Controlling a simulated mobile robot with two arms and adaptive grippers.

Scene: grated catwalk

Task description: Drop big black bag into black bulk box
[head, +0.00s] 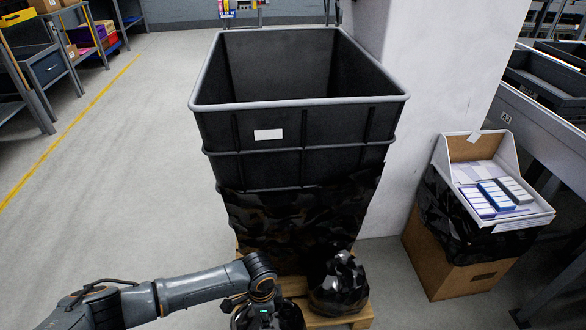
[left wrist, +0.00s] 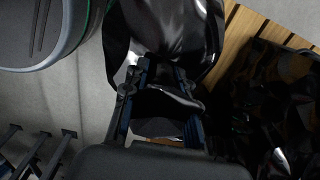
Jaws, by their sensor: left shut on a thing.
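The black bulk box (head: 300,165) stands in front of me on a wooden pallet. It is open at the top, and the part of its inside that shows looks empty. A shiny black bag (head: 290,317) is low at the front of the pallet, partly cut off by the picture's edge. My left gripper (head: 262,300) is shut on this bag from above. In the left wrist view the fingers (left wrist: 166,88) close on the bag's black film (left wrist: 178,35). A second black bag (head: 340,285) with a knotted top stands just right of it. My right gripper is out of view.
The pallet's wooden edge (head: 352,319) shows under the bags. A white pillar (head: 435,75) stands close behind the box's right side. A cardboard box with a white tray (head: 490,190) is at right. Shelves (head: 40,70) are at far left, with clear floor (head: 130,170) between.

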